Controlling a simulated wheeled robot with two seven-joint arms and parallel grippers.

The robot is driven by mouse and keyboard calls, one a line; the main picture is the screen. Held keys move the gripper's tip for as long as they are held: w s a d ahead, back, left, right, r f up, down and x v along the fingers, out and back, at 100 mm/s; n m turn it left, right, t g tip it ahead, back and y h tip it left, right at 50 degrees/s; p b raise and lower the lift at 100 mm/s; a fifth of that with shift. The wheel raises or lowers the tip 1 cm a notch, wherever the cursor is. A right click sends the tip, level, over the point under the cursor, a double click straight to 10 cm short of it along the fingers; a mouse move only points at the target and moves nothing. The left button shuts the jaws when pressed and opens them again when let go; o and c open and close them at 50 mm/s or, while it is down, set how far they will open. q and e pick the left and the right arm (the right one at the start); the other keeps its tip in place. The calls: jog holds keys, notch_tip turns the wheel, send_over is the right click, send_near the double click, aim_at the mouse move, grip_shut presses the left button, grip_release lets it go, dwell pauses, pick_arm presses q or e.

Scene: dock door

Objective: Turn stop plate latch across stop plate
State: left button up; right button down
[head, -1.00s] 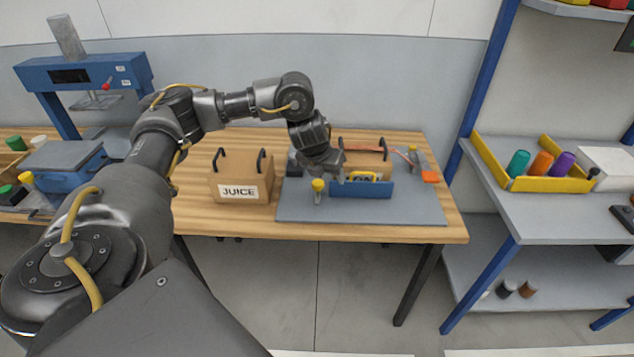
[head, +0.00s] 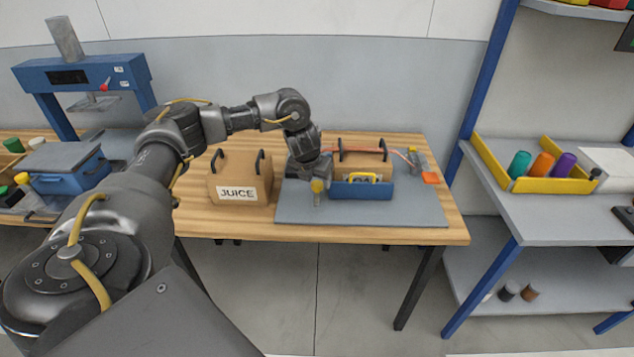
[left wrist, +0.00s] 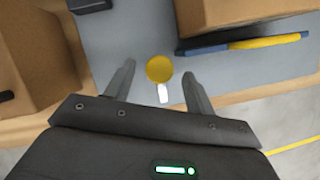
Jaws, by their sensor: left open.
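The stop plate latch, with a round yellow knob (head: 318,186), stands on the grey mat just left of the stop plate. In the left wrist view a short pale bar shows below the knob (left wrist: 159,69), pointing toward my palm and not over the plate. The stop plate (head: 345,191) is a low blue plate with a yellow handle, in front of a cardboard box; its edge also shows in the left wrist view (left wrist: 205,49). My left gripper (head: 312,181) is open, its fingers on either side of the knob (left wrist: 158,72). Contact cannot be told. My right gripper is not in view.
The grey mat (head: 420,211) lies on a wooden table. A JUICE box (head: 239,180) stands close on the left. The box (head: 366,158) behind the plate has dark handles. The mat's front right is clear.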

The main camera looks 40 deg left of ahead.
pick_arm(q)
jog(key=shift+x, duration=0.9)
jog(key=shift+c, duration=0.3)
